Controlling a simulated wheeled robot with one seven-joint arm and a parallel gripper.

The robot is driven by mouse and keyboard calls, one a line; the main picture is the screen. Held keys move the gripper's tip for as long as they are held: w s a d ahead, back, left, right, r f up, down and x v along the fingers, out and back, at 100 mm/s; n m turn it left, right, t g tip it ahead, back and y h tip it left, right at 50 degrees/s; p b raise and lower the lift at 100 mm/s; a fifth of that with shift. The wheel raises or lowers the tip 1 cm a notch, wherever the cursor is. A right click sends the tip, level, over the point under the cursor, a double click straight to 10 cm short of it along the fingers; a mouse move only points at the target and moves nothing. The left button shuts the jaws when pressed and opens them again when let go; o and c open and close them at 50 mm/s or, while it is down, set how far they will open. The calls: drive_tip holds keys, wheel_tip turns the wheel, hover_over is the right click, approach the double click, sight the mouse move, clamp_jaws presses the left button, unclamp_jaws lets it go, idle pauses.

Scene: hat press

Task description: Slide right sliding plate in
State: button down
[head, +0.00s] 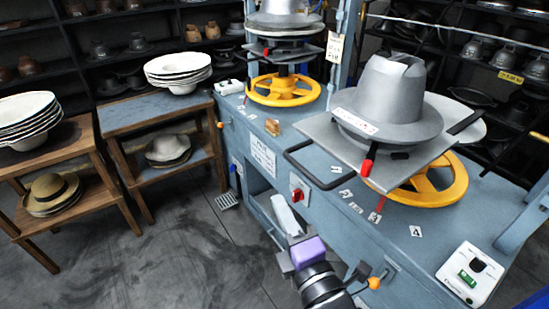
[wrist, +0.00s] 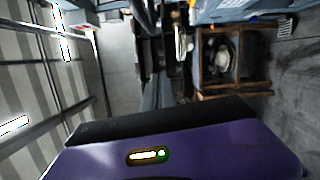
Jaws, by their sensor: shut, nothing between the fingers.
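The right sliding plate (head: 355,157) is a flat grey plate on the right press, bearing a large grey metal hat mold (head: 395,95). It sticks out toward the front left from above a yellow handwheel (head: 440,185). A black loop handle (head: 312,176) is on its front left side. My gripper (head: 280,203) is at the front of the blue bench, below and left of the handle and apart from it. It is shut and empty, with my purple hand behind it. The wrist view shows the purple hand housing but no clear fingertips.
The blue press bench (head: 330,205) carries a red switch (head: 297,194), numbered labels and a white control box (head: 471,272) at right. A second press with a yellow handwheel (head: 283,89) stands farther back. Wooden stands with stacked hats (head: 178,68) are at left. The floor (head: 165,245) between is clear.

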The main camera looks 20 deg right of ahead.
drive_tip(key=w+d+r+p, duration=0.1)
drive_tip(key=w+d+p, duration=0.2)
drive_tip(key=w, duration=0.8)
drive_tip(key=shift+n+p, duration=0.4)
drive_tip(key=shift+p, duration=0.05)
drive_tip(key=shift+w+d, duration=0.1)
drive_tip(key=shift+d, duration=0.05)
